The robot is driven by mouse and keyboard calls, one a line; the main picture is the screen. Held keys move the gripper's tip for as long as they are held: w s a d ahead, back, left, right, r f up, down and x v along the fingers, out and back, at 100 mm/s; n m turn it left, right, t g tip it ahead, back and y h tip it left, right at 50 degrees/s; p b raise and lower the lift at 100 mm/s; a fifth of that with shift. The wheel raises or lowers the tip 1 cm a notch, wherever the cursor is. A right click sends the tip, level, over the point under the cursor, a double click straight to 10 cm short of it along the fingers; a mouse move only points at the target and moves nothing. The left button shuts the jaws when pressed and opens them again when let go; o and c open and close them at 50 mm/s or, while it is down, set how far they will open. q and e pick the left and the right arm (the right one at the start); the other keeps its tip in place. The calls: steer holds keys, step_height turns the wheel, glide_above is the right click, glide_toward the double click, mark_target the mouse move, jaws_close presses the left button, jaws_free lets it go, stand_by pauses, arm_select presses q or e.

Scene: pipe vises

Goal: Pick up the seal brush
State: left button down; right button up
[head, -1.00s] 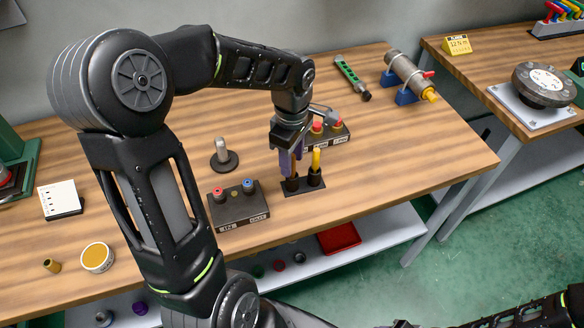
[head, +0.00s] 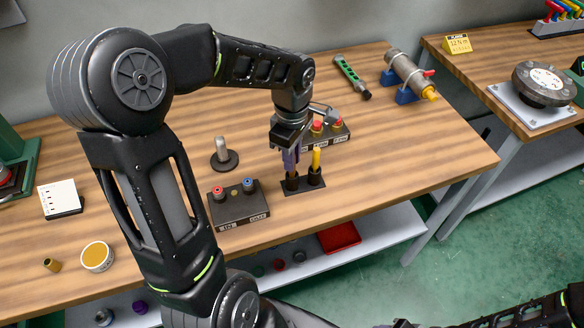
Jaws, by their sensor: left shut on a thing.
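My left gripper (head: 290,160) points down at the middle of the table and is shut on the purple handle of a brush (head: 287,164). I take this to be the seal brush. The brush stands upright, its lower end in the left dark cup of a small two-cup holder (head: 304,187). The fingers hide much of the handle, and the cup hides the bristle end. A yellow-handled tool (head: 316,160) stands in the right cup, close beside my fingers. My right gripper is out of view.
A box with red and blue knobs (head: 238,206) sits left of the holder. A similar box with red buttons (head: 328,134) is just behind. A metal post on a round base (head: 222,154) stands at the left. The table (head: 420,150) is clear to the right.

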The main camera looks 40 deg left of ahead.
arm_select(q)
steer(key=shift+r, duration=0.1)
stand_by(0.4)
step_height(320, 180, up, 10)
steer(key=shift+f+b, duration=0.1)
steer(key=shift+b, duration=0.65)
stand_by(0.4)
